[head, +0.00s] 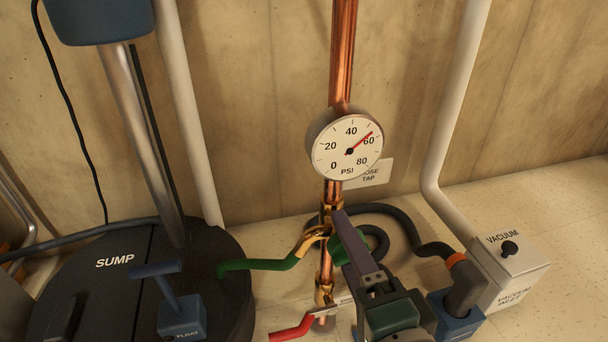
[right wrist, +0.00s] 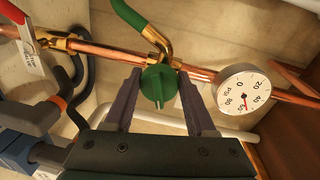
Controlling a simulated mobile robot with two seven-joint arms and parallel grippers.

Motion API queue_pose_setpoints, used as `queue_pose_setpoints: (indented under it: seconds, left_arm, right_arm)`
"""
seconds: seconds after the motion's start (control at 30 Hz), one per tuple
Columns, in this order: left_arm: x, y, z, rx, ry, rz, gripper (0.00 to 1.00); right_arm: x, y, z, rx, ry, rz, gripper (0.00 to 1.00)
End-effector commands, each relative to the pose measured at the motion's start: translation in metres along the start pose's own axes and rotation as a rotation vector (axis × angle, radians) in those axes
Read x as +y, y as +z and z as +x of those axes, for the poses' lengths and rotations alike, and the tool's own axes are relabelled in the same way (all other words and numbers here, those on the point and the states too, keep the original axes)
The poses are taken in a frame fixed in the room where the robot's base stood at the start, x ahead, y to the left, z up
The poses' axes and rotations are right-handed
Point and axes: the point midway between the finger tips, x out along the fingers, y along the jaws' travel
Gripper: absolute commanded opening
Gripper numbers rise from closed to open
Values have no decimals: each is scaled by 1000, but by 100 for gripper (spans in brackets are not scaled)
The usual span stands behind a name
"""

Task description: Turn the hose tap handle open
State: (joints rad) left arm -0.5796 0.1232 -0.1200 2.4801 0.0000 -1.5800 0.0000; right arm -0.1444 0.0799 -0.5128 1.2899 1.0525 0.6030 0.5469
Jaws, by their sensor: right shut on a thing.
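The hose tap's round green handle (right wrist: 158,86) sits between the two purple fingers of my right gripper (right wrist: 159,74) in the right wrist view. In the head view the handle (head: 350,246) is partly hidden behind my right gripper (head: 341,222), which is shut on it. The brass tap body (head: 333,205) is on an upright copper pipe (head: 343,50). A curved green spout (head: 262,265) leads from the tap to the left. A "HOSE TAP" label (head: 372,173) is partly covered by the gauge. My left gripper is not in view.
A pressure gauge (head: 347,146) on the pipe reads just under 60 PSI. A red lever (head: 292,329) is below the tap. A black sump lid (head: 112,250) with a blue float box (head: 181,318) lies left. A white vacuum box (head: 510,265) and dark hose (head: 405,228) are right.

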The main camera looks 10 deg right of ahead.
Motion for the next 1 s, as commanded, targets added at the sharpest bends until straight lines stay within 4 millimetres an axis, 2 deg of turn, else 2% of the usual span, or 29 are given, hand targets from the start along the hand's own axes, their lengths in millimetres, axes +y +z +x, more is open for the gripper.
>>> queue_pose_setpoints:
  seconds: [0.43,1.0]
  left_arm:
    - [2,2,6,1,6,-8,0]
    - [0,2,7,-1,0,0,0]
  right_arm:
    - [4,0,-1,-30,15,265,0]
    - [4,0,-1,-36,19,324,0]
